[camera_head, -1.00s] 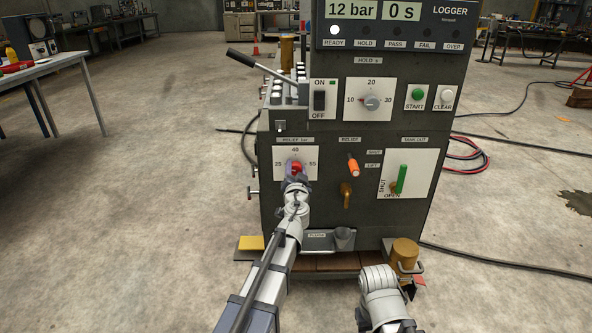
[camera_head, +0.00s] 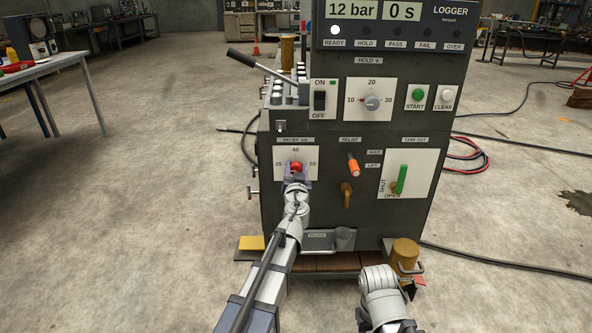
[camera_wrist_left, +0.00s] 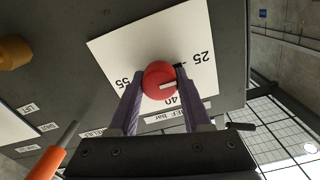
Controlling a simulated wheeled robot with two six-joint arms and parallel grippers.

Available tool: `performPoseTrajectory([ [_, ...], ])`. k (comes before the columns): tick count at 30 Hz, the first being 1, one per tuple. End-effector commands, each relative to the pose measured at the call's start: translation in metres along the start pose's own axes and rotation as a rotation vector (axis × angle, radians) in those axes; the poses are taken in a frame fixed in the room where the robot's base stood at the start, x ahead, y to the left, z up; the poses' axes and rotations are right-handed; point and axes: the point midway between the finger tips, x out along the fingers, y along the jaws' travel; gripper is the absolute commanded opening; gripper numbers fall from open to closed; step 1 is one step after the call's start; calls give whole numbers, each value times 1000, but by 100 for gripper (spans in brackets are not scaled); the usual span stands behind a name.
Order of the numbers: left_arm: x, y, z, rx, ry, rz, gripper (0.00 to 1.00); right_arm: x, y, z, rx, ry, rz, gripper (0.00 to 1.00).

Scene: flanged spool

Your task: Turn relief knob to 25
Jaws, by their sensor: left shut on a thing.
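The relief knob (camera_head: 296,166) is red and sits on a white dial plate (camera_head: 309,152) marked 25, 40 and 55, low on the left of the machine's front.
To the right are an orange-tipped relief lever (camera_head: 353,166) and a green tank-out handle (camera_head: 402,178). Above is the hold dial (camera_head: 371,102). Below are a grey tray (camera_head: 318,241) and a brown cylinder (camera_head: 405,252). Open floor lies to the left.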

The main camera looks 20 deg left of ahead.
Motion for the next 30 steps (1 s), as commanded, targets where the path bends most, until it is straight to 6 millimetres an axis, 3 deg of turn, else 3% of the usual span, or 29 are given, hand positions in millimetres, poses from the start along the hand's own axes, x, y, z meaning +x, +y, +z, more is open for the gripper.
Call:
performPoseTrajectory([
  [2,-2,0,1,-4,-1,0,0,0,0,0,0,0,0,50],
  [3,-2,0,1,-4,-1,0,49,0,0,0,0,0,0,50],
  [11,-1,0,0,-1,0,0,78,0,0,0,0,0,0,50],
  [22,-6,0,0,0,0,0,78,0,0,0,0,0,0,50],
  [30,-41,-1,0,0,0,1,78,0,0,0,0,0,0,50],
])
